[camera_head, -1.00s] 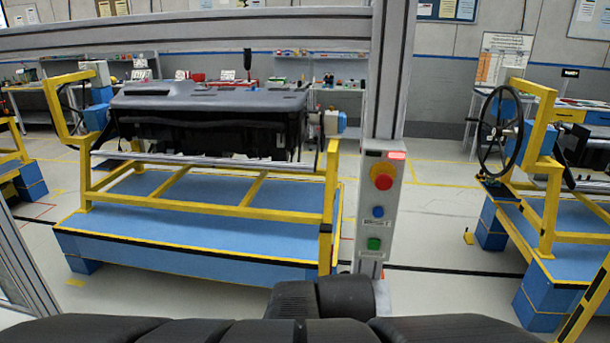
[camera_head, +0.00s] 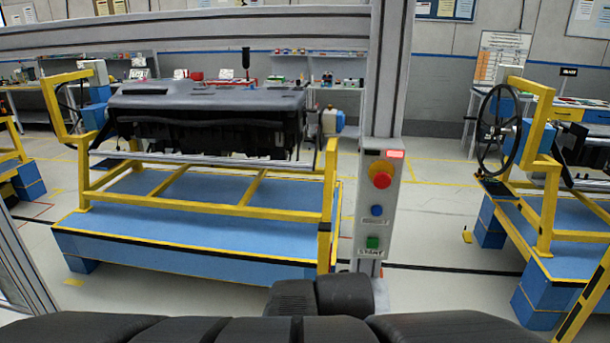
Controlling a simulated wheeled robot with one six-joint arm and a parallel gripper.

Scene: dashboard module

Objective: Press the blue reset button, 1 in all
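The blue reset button (camera_head: 376,210) is a small round button on the front of a grey control panel (camera_head: 389,226) fixed to an upright post. Above it on the panel is a red mushroom button (camera_head: 382,174) with a yellow collar. Below it is a green button (camera_head: 372,242) with a START label under it. The label under the blue button is too small to read. Nothing covers the blue button. My gripper is not in view; black segmented parts that look like my own arm lie along the bottom edge, below the panel.
A red light (camera_head: 395,154) is lit at the panel's top. A black dashboard module (camera_head: 215,102) sits on a yellow frame (camera_head: 210,207) over a blue platform (camera_head: 200,235) to the left. A similar station with a steering wheel (camera_head: 497,130) stands right. Floor between is clear.

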